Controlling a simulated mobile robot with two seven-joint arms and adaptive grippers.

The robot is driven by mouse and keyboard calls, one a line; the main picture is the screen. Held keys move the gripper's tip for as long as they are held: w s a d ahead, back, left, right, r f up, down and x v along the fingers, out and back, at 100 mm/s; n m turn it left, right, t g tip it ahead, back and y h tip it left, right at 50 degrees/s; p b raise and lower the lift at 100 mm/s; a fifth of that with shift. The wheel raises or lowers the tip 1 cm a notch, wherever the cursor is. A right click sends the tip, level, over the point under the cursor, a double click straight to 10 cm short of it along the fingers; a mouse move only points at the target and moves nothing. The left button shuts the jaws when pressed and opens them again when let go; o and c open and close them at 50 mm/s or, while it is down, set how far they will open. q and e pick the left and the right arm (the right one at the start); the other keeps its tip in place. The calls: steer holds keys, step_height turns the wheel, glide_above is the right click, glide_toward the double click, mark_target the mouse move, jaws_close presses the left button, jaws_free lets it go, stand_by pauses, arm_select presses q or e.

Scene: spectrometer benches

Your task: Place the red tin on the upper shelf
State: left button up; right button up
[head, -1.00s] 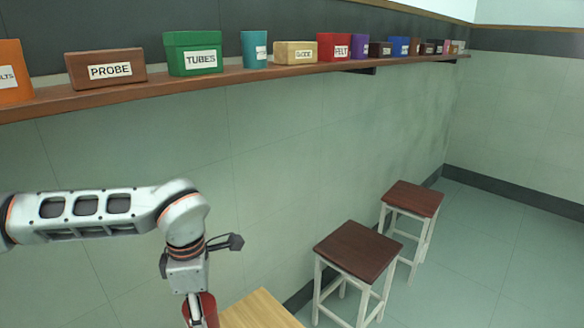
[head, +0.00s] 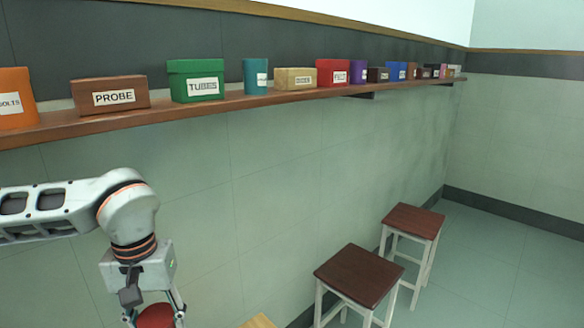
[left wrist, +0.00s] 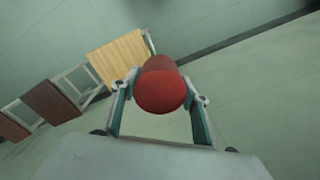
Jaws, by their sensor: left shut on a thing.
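The red tin (head: 156,317) shows at the bottom edge of the head view, partly cut off. My left gripper (left wrist: 161,88) is shut on the red tin (left wrist: 162,90), with a finger on each side of it in the left wrist view. The tin is held in the air, clear of any surface that I can see. A long brown wall shelf (head: 222,104) runs across the head view, above and beyond my left gripper. Only this one shelf is in view. My right gripper is not in view.
The shelf holds an orange VOLTS box (head: 14,97), a PROBE box (head: 109,96), a green TUBES box (head: 196,80), a teal cup (head: 255,76) and several more containers. Two dark-topped stools (head: 357,274) (head: 414,220) stand below. A light wooden top (left wrist: 118,58) is near the tin.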

arm_select(q)
steer(key=shift+s+a+r+m, duration=0.15)
steer(key=shift+a+r+m, duration=0.1)
steer(key=shift+m, duration=0.45)
step_height(320, 180, down, 5)
steer(key=shift+f, duration=0.2)
